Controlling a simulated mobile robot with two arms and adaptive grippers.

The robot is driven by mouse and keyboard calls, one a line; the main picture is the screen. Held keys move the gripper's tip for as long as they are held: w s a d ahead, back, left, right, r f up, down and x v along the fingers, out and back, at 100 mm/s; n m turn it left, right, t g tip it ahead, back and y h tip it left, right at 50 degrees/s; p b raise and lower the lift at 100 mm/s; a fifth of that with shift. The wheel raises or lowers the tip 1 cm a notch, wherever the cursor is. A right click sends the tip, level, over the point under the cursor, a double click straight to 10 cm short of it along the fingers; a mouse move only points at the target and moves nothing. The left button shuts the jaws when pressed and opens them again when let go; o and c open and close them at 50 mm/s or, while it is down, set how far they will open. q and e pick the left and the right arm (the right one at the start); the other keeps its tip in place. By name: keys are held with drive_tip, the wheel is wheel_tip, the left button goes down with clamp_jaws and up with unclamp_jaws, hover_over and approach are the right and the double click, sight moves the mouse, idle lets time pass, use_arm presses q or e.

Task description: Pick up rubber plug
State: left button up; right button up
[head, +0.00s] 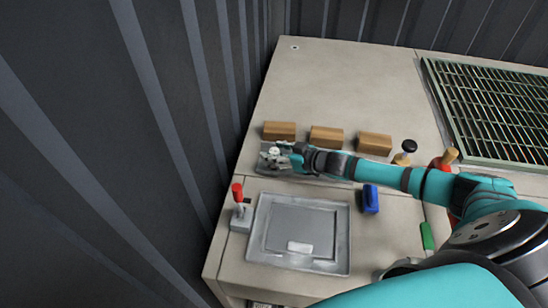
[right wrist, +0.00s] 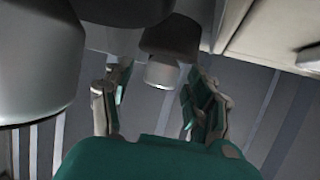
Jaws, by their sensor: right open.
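My right gripper (head: 287,153) reaches from the right to a small grey metal fitting (head: 270,160) at the left of the bench. In the right wrist view my right gripper (right wrist: 157,88) is open, with one finger on each side of a short pale grey cylinder (right wrist: 162,73). This cylinder sits on the end of a darker round part (right wrist: 172,40). It may be the rubber plug, but I cannot tell for sure. Whether the fingers touch it is unclear. My left gripper is not in view.
Wooden blocks (head: 326,136) stand in a row behind my right gripper. In front are a grey tray (head: 258,240), a red-handled lever (head: 238,194) and a blue block (head: 370,199). A dark ribbed wall (head: 130,130) runs along the left. A metal grate (head: 490,105) lies at the back right.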

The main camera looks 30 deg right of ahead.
sight(276, 152)
drive_tip(key=shift+s, duration=0.1)
drive_tip(key=shift+c, duration=1.2)
drive_tip(key=c, duration=0.9)
drive_tip(key=shift+o, duration=0.2)
wheel_tip(276, 152, up, 10)
drive_tip(key=shift+r, duration=0.1)
drive_tip(key=a+r+m+h, duration=0.1)
drive_tip(key=a+r+m, duration=0.1)
drive_tip(key=a+r, duration=0.9)
drive_tip(key=s+r+m+t+h, duration=0.1)
drive_tip(key=s+r+m+h, duration=0.2)
drive_tip(key=s+r, duration=0.4)
drive_tip(key=shift+s+d+r+h, duration=0.15)
drive_tip(key=shift+d+r+h, duration=0.3)
drive_tip(key=shift+r+h, duration=0.5)
drive_tip(key=shift+t, duration=0.3)
